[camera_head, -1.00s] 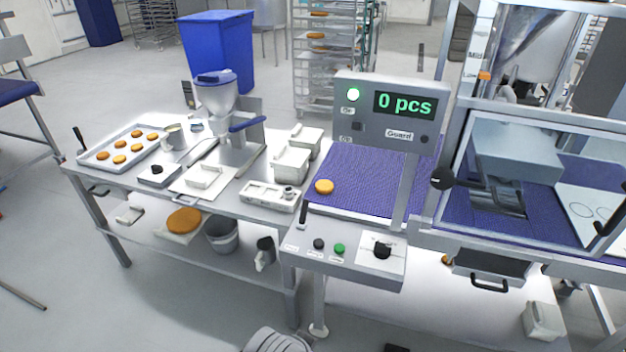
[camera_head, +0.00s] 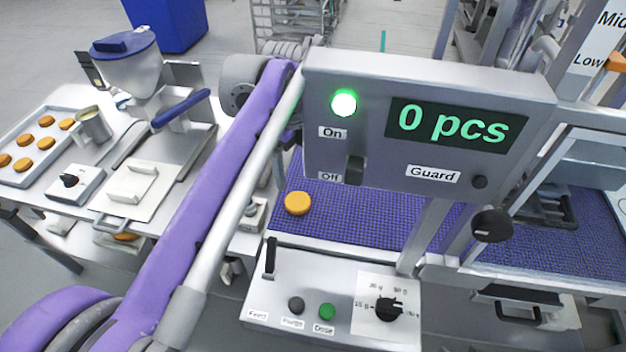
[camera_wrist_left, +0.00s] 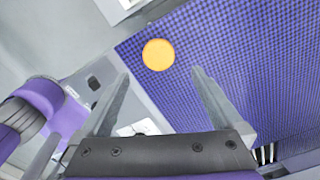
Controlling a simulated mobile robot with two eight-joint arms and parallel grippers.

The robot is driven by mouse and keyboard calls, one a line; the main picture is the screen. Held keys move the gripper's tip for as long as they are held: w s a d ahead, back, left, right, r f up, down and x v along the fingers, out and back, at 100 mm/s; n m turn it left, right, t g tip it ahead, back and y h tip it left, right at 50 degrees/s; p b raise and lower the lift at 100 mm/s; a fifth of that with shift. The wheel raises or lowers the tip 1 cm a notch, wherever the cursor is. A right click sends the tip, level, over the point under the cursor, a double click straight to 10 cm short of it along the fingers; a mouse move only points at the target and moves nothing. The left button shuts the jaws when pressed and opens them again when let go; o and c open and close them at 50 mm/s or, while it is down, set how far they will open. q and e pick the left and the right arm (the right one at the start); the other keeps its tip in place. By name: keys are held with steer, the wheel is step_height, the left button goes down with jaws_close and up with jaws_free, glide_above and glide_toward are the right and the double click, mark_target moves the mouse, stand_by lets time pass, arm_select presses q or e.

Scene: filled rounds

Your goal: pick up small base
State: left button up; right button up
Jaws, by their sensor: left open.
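A small round orange-yellow base (camera_head: 297,203) lies flat on the blue-purple checked belt (camera_head: 350,222), near its left edge. It also shows in the left wrist view (camera_wrist_left: 158,54), just beyond the fingertips and between their lines. My left gripper (camera_wrist_left: 160,73) is open and empty, with its two fingers spread apart and pointing toward the base. No contact with the base shows. In the head view my left arm crosses from the lower left up to the display panel, and I cannot make out its fingers there. My right gripper is not in view.
The display panel (camera_head: 430,125), reading 0 pcs, stands over the belt close to my left arm. A control box (camera_head: 335,290) with knobs sits in front. A tray of several orange rounds (camera_head: 40,165) and a hopper device (camera_head: 128,75) stand at left.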

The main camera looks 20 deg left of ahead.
arm_select(q)
glide_above(296, 197)
steer(key=shift+m, duration=0.4)
step_height(296, 197, down, 4)
steer(key=shift+f+b, duration=0.25)
steer(key=shift+b, duration=0.05)
steer(key=shift+w+f, duration=0.1)
steer(key=shift+f, duration=0.6)
step_height(296, 197, down, 4)
steer(key=shift+f, duration=0.2)
steer(key=c, duration=0.8)
steer(key=shift+r, duration=0.1)
